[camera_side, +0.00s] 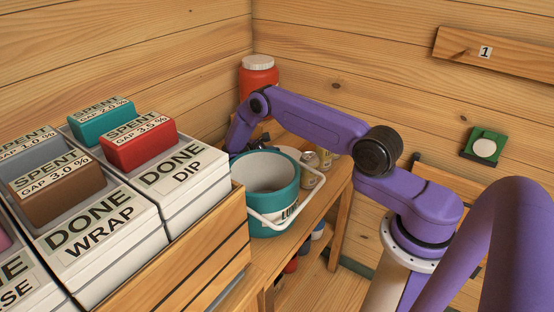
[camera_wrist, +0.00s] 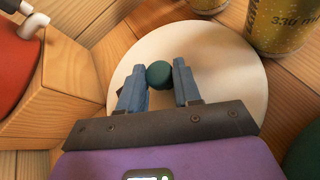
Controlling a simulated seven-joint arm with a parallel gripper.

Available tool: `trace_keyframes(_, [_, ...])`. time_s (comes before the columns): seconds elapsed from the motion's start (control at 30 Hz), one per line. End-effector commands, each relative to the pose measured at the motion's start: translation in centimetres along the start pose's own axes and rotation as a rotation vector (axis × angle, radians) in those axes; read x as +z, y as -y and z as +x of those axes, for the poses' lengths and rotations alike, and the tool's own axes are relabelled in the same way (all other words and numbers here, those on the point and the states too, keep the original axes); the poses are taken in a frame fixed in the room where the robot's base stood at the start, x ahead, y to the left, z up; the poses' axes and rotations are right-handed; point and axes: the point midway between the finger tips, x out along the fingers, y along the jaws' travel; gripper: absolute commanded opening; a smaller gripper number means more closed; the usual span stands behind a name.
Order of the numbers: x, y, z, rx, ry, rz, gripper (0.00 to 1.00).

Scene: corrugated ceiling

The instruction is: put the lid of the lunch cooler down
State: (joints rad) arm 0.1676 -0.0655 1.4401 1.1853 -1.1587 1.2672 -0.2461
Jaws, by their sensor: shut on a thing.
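The lunch cooler (camera_side: 277,185) is a teal tub with a white handle and a partly hidden label, standing open-topped on the wooden bench. Its lid (camera_wrist: 235,60) is a pale round disc with a dark green knob (camera_wrist: 159,74). My gripper (camera_wrist: 160,82) is shut on the knob, with one blue finger on each side. In the side view my gripper (camera_side: 258,144) is behind the cooler's far rim, and a pale bit of the lid (camera_side: 289,152) shows there. The lid is beside the cooler, not over it. I cannot tell whether it touches the bench.
Yellowish cans (camera_side: 310,168) stand close right of the lid; one can (camera_wrist: 280,25) is near its edge in the wrist view. A red jar (camera_side: 258,76) stands in the back corner. A wooden crate of white boxes (camera_side: 185,178) borders the cooler on the left.

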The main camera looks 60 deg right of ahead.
Motion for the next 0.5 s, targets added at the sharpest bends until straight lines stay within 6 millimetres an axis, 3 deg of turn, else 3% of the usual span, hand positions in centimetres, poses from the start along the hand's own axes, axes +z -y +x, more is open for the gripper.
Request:
trace_keyframes(0.27, [1.4, -0.5, -0.8, 0.001, 0.000, 0.002, 0.00])
trace_keyframes(0.5, [4.1, -1.3, -2.2, 0.001, -0.001, 0.003, 0.00])
